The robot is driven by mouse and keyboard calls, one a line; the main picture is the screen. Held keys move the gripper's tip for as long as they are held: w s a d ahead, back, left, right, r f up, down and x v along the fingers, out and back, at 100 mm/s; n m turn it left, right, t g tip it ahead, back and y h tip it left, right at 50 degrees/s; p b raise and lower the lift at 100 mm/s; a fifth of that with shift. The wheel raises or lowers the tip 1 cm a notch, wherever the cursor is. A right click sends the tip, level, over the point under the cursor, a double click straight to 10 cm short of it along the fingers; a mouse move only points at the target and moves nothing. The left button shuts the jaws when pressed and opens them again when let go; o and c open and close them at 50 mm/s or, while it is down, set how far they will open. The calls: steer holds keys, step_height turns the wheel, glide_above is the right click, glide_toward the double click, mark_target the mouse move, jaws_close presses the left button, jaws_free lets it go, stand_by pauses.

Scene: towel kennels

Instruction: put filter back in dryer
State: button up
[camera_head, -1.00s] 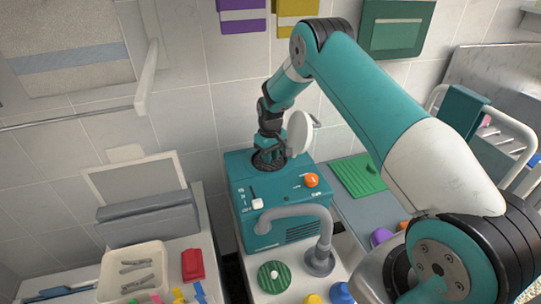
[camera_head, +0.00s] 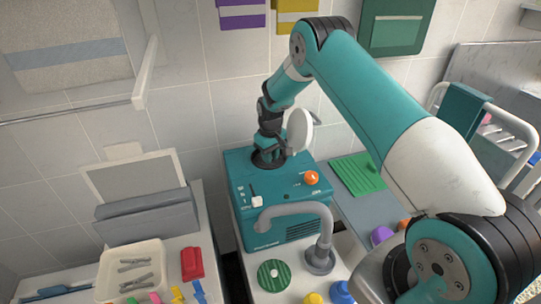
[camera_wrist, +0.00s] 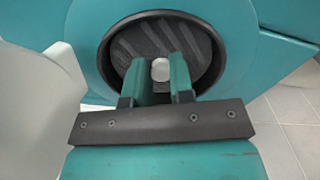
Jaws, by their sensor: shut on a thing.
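The teal dryer (camera_head: 262,221) stands on the counter, with a round dark-rimmed opening (camera_wrist: 108,70) in its top. A dark grey filter with diagonal ribs (camera_wrist: 137,42) sits within the rim in the wrist view. My gripper (camera_wrist: 160,72) is shut on the filter's pale round knob (camera_wrist: 160,69), one teal finger on each side. In the head view my gripper (camera_head: 268,156) points down at the opening and hides most of it. I cannot tell whether the filter is fully seated. A white round lid (camera_head: 300,130) stands upright beside the opening, close to my gripper.
A green striped disc (camera_head: 273,276) lies on the counter.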

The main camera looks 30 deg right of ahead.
stand_by(0.3)
steer(key=o, duration=0.9)
steer(key=shift+o, duration=0.2)
step_height(320, 180, up, 12)
steer(key=b, duration=0.2)
